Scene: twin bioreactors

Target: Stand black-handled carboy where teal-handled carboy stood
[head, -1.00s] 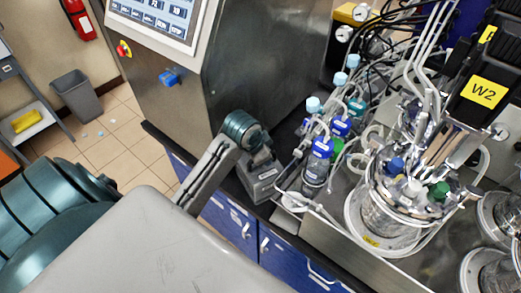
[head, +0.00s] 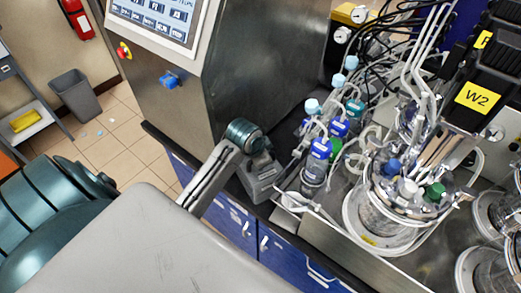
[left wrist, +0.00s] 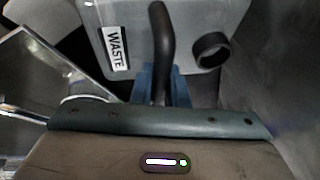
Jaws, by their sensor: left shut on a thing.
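In the left wrist view, a pale translucent carboy (left wrist: 185,52) with a WASTE label fills the top of the picture. Its black handle (left wrist: 161,35) runs down between the blue fingers of my left gripper (left wrist: 162,86), which is shut on it. A dark round ring or opening (left wrist: 211,50) shows to the right of the handle. In the head view, my left wrist reaches down beside the bench edge, and the carboy is hidden there. I see no teal-handled carboy in either view. My right gripper is not in view.
To the right of my left wrist, a metal tray (head: 327,228) holds several capped bottles and a glass vessel (head: 380,215) with tubing. A steel cabinet (head: 240,70) with a screen stands behind. Blue cabinets (head: 285,258) lie below the dark bench edge.

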